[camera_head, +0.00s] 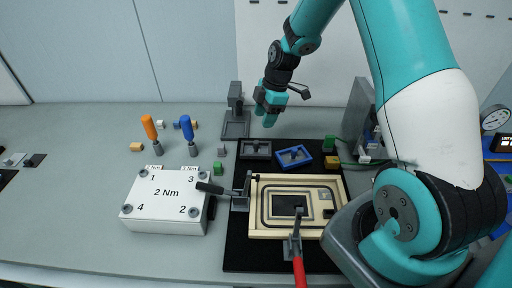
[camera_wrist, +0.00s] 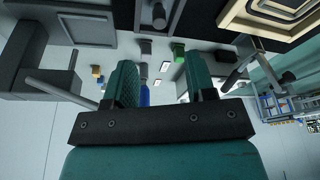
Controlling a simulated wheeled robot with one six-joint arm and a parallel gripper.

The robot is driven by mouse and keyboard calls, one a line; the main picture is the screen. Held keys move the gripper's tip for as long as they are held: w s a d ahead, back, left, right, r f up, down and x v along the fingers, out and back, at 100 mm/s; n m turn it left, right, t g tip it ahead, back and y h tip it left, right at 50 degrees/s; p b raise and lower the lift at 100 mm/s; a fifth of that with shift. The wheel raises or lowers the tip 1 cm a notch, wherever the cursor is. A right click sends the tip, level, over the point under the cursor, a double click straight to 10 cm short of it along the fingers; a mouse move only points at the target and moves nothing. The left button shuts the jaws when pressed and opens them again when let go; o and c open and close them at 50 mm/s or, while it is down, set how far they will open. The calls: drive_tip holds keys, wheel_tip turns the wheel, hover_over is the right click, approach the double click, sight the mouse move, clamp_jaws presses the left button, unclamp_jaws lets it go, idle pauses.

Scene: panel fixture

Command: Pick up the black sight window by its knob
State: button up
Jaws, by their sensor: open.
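The black sight window (camera_head: 257,149) is a dark rectangular frame with a knob in its middle, lying flat at the back left of the black mat. In the wrist view, part of what looks like the same dark frame (camera_wrist: 176,14) shows at the top edge, cut off, with its knob. My gripper (camera_head: 264,116) is above and behind it, fingers apart and pointing down. In the wrist view my gripper (camera_wrist: 159,75) has nothing between its fingers; a blue-handled tool shows beyond.
A blue knobbed frame (camera_head: 293,155) lies just right of the black one. A grey stand (camera_head: 236,125) is close left of my gripper. In front lie a beige panel (camera_head: 270,232) with clamps and a white torque box (camera_head: 165,215). Orange (camera_head: 149,127) and blue (camera_head: 187,127) drivers stand left.

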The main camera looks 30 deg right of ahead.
sight(256, 142)
drive_tip(key=p+x, duration=0.2)
drive_tip(key=x, duration=0.8)
drive_tip(key=shift+d+p, duration=0.1)
drive_tip(key=shift+p, duration=0.3)
clamp_jaws()
